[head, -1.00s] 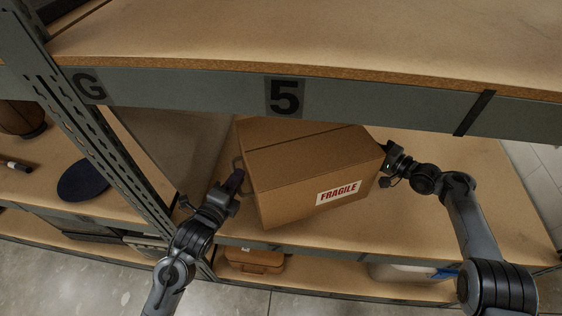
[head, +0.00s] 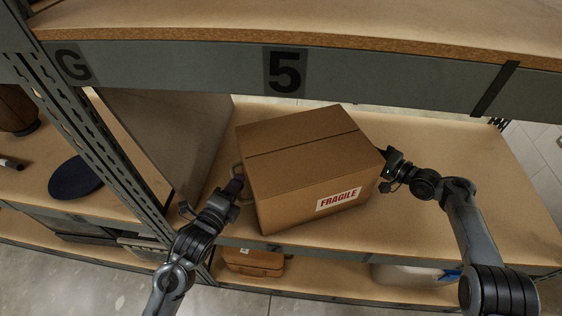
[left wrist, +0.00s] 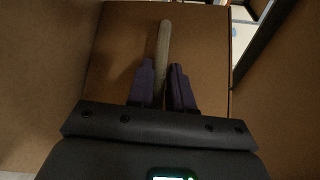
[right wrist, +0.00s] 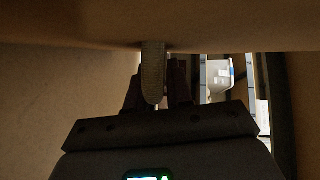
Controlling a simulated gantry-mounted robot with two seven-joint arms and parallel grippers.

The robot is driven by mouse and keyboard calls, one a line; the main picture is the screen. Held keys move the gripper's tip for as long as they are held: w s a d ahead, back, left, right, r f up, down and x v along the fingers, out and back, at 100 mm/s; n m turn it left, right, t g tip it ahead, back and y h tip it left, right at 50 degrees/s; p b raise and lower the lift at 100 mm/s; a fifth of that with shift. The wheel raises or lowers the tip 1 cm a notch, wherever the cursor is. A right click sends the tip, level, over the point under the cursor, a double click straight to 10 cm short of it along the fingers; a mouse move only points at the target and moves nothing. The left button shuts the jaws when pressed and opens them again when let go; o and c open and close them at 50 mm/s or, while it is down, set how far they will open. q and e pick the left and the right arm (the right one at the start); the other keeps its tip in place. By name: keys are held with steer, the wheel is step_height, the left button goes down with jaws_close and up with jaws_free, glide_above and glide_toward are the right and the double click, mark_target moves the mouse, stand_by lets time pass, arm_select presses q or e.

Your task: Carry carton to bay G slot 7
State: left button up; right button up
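The brown carton (head: 300,165), with a red and white FRAGILE label (head: 339,199), hangs or rests level over the shelf board below the G 5 beam; contact with the board cannot be told. My left gripper (head: 236,184) is at its left side, fingers closed around a pale rope handle (left wrist: 162,50), also in the left wrist view (left wrist: 161,80). My right gripper (head: 383,165) is at its right side; in the right wrist view the fingers (right wrist: 160,85) hold the other rope handle (right wrist: 152,68). No slot 7 sign is in view.
The G sign (head: 74,66) and 5 sign (head: 285,70) are on the upper shelf beam. A large upright brown panel (head: 165,135) stands left of the carton, beside a slotted post (head: 100,150). The board (head: 470,170) right of the carton is clear. A tan case (head: 253,262) lies below.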

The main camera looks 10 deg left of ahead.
arm_select(q)
steer(key=o, duration=0.3)
steer(key=shift+w+r, duration=0.1)
steer(key=shift+r, duration=0.05)
arm_select(e)
steer(key=o, duration=0.3)
steer(key=shift+w+r, duration=0.1)
steer(key=shift+r, duration=0.05)
arm_select(q)
steer(key=shift+o, duration=0.2)
arm_select(e)
steer(key=shift+o, duration=0.2)
arm_select(q)
steer(key=v, duration=1.2)
arm_select(e)
steer(key=shift+s+r, duration=0.1)
steer(key=shift+s, duration=0.15)
steer(key=shift+s+d, duration=0.4)
steer(key=shift+d, duration=0.25)
steer(key=f+v, duration=0.1)
steer(key=v, duration=0.9)
steer(key=shift+r, duration=0.45)
steer(key=shift+s+d, duration=0.1)
